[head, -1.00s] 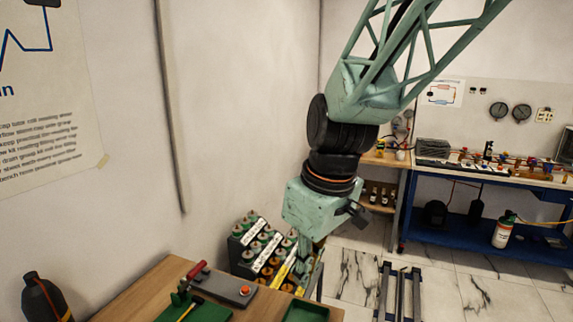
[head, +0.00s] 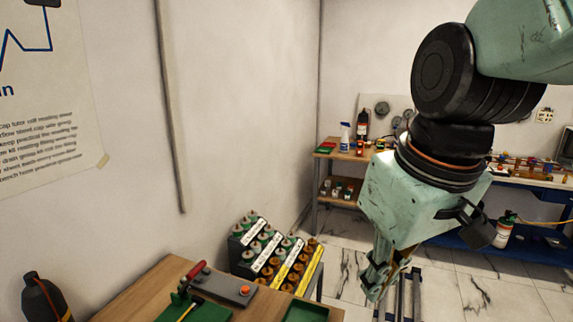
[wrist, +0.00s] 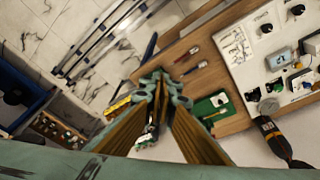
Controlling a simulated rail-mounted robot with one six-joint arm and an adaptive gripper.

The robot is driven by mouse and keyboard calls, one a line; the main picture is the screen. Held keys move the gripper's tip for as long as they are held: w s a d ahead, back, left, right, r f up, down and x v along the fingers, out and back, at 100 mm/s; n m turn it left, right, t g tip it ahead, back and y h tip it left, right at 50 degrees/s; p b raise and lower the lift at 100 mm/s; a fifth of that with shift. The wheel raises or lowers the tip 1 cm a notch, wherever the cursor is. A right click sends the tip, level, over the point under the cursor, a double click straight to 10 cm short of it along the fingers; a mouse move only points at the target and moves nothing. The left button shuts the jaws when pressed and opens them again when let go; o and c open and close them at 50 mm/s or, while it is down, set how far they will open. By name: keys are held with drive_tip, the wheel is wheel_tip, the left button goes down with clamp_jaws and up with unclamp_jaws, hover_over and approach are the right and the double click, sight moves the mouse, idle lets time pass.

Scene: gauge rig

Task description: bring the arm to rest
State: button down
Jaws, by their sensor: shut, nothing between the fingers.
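My gripper (head: 378,284) hangs at the end of my arm in the head view, right of the wooden table's corner and above the tiled floor. Its fingers point down and are together. In the wrist view my gripper (wrist: 160,88) shows from behind, shut and empty. It touches nothing that I can see in the head view. My arm's pale green wrist block and black joints fill the right side of the head view, hiding much of the back bench.
A white panel (wrist: 270,60) shows in the wrist view. A blue bench (head: 535,208) stands at the right.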

drive_tip(key=s+d+r+m, duration=0.1)
drive_tip(key=s+d+m, duration=0.1)
drive_tip(key=s, duration=0.4)
drive_tip(key=s+d+r+m+t+h, duration=0.1)
drive_tip(key=s+d+m, duration=0.1)
drive_tip(key=s+d, duration=0.2)
drive_tip(key=shift+s+d+r+m, duration=0.3)
drive_tip(key=shift+s+d, duration=0.1)
drive_tip(key=shift+s, duration=1.05)
